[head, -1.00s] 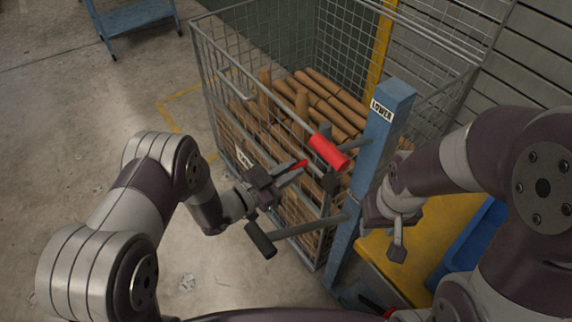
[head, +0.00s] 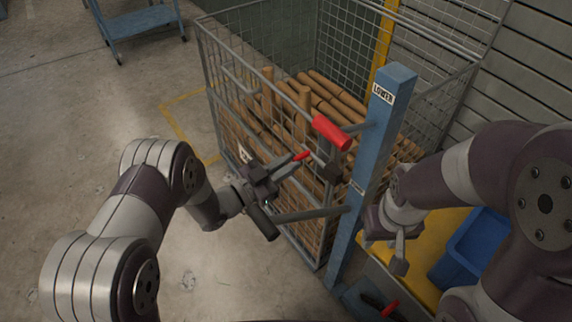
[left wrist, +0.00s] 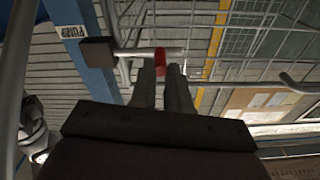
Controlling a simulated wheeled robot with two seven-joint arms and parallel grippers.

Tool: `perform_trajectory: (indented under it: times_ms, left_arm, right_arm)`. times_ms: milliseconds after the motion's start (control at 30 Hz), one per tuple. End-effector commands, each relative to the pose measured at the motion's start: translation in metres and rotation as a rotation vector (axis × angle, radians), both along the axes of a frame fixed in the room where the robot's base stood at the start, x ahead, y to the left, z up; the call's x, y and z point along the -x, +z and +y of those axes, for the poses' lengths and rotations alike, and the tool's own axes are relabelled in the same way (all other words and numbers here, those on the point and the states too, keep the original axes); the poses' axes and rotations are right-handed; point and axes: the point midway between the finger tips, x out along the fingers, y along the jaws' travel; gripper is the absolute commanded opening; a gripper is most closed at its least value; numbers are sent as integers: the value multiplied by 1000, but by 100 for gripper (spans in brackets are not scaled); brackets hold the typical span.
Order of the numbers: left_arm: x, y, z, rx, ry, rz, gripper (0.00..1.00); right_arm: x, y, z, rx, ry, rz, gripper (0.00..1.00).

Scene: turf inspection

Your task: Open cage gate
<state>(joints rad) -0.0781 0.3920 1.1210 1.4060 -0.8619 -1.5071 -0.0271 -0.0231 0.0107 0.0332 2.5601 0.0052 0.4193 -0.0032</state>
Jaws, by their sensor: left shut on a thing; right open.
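The wire cage (head: 207,70) stands in the middle of the head view, its grey mesh front facing me. My left gripper (head: 284,168) is at the cage front, shut on a small red-tipped handle (head: 302,156). In the left wrist view the red part (left wrist: 160,62) shows between the fingertips, beside a grey rod with a dark block (left wrist: 97,52). My right gripper (head: 398,252) is open and appears empty, right of the blue post (head: 372,150). The hold on the handle is partly hidden by the fingers.
Brown rolls (head: 330,95) fill the cage. A blue bin (head: 475,245) lies right. A blue cart (head: 140,18) stands far left. Left floor is clear.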

Motion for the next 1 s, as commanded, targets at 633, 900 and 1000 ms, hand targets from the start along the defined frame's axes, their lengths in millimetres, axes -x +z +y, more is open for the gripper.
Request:
perform_trajectory:
  times_ms: [633,900,1000]
  left_arm:
    - [2,-7,0,-8,-1,15,0]
    - [1,-4,0,-4,0,8,42]
    - [1,-3,0,-4,1,7,42]
  right_arm:
    - [0,-1,0,0,0,0,43]
    - [0,-1,0,0,0,0,43]
    - [0,-1,0,0,0,0,43]
